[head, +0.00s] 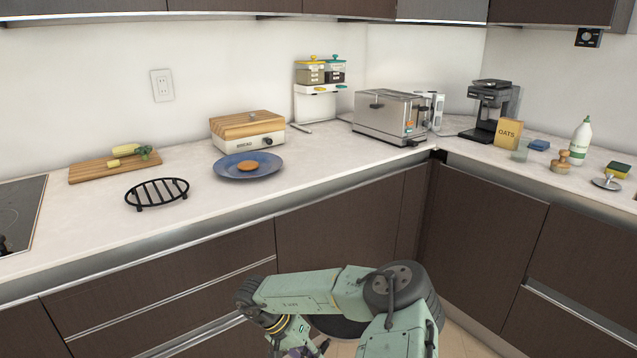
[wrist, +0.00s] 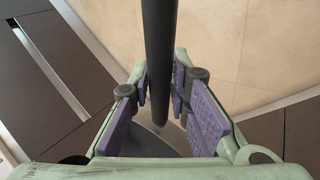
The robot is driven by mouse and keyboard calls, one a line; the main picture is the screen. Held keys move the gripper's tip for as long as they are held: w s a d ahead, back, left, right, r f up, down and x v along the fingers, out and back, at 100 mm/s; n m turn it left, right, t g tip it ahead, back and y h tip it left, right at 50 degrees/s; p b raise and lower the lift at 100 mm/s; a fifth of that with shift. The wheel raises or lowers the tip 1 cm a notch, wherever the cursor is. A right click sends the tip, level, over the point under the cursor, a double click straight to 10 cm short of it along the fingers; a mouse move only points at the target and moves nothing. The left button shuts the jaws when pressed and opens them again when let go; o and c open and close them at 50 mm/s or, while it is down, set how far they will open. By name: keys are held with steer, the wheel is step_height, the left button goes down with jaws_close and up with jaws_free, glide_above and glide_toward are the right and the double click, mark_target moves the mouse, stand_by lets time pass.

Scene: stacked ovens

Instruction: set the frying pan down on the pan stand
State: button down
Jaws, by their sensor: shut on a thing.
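The pan stand (head: 157,192) is a black oval wire rack, lying empty on the light worktop at the left in the head view. The frying pan (head: 338,327) is dark and held low in front of the counter, below worktop height. Most of it is hidden behind my arm. In the wrist view, the pan's dark handle (wrist: 158,45) runs down between the purple pads of my gripper (wrist: 161,93), which is shut on it. My gripper also shows partly at the bottom edge of the head view (head: 303,350), low and to the right of the stand.
A blue plate (head: 228,172) with a round brown item sits right of the stand. A cutting board (head: 88,174) with vegetables lies behind it, and a dark hob (head: 22,205) is at the left. The counter's front edge (head: 205,238) lies between gripper and stand.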

steer(key=shift+d+f, duration=0.2)
steer(key=shift+f, duration=0.45)
steer(key=shift+d+f, duration=0.2)
steer(key=shift+f, duration=0.45)
steer(key=shift+s, duration=0.1)
steer(key=s+f+n+t, duration=0.1)
steer(key=s+f+n, duration=0.15)
steer(key=f, duration=0.45)
steer(key=s+f+n+t, duration=0.1)
steer(key=s+f, duration=0.3)
steer(key=f, duration=0.3)
steer(key=w+r, duration=0.4)
steer(key=r, duration=0.1)
steer(key=shift+w, duration=0.15)
steer(key=shift+a, duration=0.15)
